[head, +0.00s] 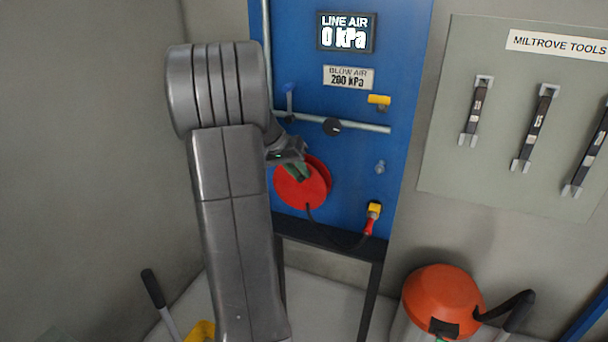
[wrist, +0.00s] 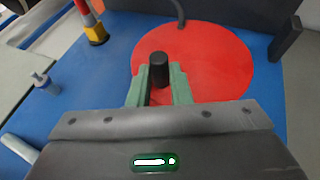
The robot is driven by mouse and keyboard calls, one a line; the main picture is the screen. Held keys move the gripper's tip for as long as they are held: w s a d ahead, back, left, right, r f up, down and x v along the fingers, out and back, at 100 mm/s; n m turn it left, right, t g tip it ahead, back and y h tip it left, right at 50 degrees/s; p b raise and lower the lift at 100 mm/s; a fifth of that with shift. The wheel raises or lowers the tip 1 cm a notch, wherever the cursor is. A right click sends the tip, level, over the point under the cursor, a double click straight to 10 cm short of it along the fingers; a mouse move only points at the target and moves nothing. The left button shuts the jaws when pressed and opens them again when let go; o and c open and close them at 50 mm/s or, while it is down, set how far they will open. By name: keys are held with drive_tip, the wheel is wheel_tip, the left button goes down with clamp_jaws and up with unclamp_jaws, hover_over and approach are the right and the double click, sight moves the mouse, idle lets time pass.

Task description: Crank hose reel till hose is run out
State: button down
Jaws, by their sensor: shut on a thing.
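The red hose reel (head: 314,190) is mounted on the blue panel (head: 345,180); it also shows as a large red disc in the wrist view (wrist: 222,60). My gripper (head: 297,171) is at the reel's upper part, its green fingers (wrist: 160,88) shut on the black crank knob (wrist: 159,68). A black hose (head: 335,240) runs from the bottom of the reel to a red and yellow fitting (head: 371,218) at the panel's lower right. The display (head: 346,33) reads "LINE AIR 0 kPa". My arm covers the panel's left part.
A label (head: 348,77) reads "BLOW AIR 200 kPa".

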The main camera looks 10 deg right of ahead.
drive_tip(key=shift+w+a+n+g+h, duration=0.15)
drive_tip(key=shift+w+a+g+h, duration=0.25)
drive_tip(key=shift+h, duration=0.25)
drive_tip(key=shift+w+a+n+g+h, duration=0.25)
drive_tip(key=shift+a+h, duration=0.25)
drive_tip(key=shift+h, duration=0.2)
drive_tip(key=shift+w+a+n+g+h, duration=0.1)
drive_tip(key=shift+w+a+g+h, duration=0.25)
drive_tip(key=shift+h, duration=0.3)
drive_tip(key=shift+s+a, duration=0.1)
drive_tip(key=c, duration=1.3)
unclamp_jaws()
drive_tip(key=b+v, duration=0.1)
drive_tip(key=v, duration=1.2)
drive_tip(key=shift+a+r, duration=0.2)
drive_tip(key=shift+a, duration=0.15)
drive_tip(key=shift+d, duration=0.15)
